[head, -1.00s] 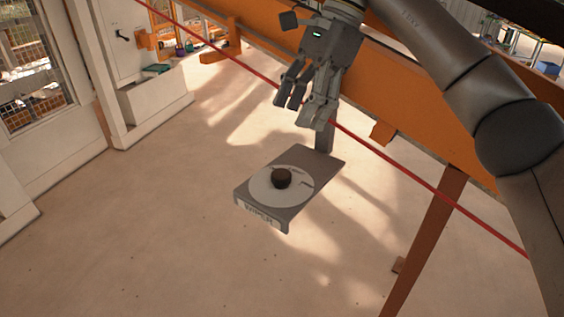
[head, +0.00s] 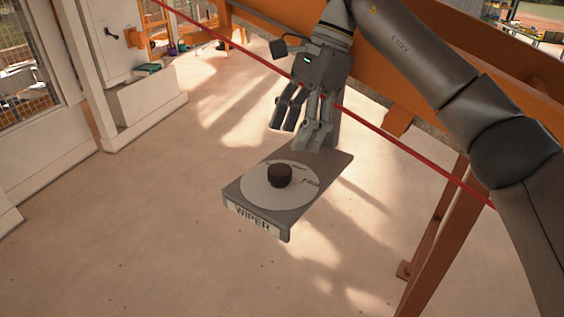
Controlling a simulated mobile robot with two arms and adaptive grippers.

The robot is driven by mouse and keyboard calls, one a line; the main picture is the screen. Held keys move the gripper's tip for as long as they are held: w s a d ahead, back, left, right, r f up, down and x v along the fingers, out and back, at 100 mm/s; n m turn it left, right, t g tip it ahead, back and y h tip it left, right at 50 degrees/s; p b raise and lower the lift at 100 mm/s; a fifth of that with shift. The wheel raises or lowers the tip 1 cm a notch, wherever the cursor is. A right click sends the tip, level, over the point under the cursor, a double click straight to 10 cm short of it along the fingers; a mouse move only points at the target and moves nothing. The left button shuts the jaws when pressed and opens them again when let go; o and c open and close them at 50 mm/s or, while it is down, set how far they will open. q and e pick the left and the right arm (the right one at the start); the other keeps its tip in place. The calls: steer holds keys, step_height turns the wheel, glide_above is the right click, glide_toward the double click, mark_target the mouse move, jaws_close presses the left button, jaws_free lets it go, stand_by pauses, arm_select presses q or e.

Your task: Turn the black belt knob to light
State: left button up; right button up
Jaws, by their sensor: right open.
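A dark round knob (head: 280,175) stands on a white dial disc (head: 262,197) on a grey panel (head: 330,165). A label on the panel's front edge reads "WIPER" (head: 253,218). I see no label naming a belt knob, and the small marks on the disc are too small to read. My right gripper (head: 299,138) hangs above and behind the knob, pointing down. It is open, empty and apart from the knob. My left gripper is not in view.
A red cable or bar (head: 400,146) runs diagonally behind the panel. An orange beam (head: 392,85) and orange post (head: 432,250) stand behind and to the right. White cabinets (head: 148,105) stand at the left. The floor (head: 130,240) in front and left is clear.

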mark_target(280, 169)
steer(key=p+x, duration=0.1)
steer(key=x, duration=0.5)
steer(key=shift+w+a+f, duration=0.1)
steer(key=shift+a+f, duration=0.05)
steer(key=shift+f, duration=0.2)
steer(key=shift+s+f+p, duration=0.25)
steer(key=shift+p, duration=0.05)
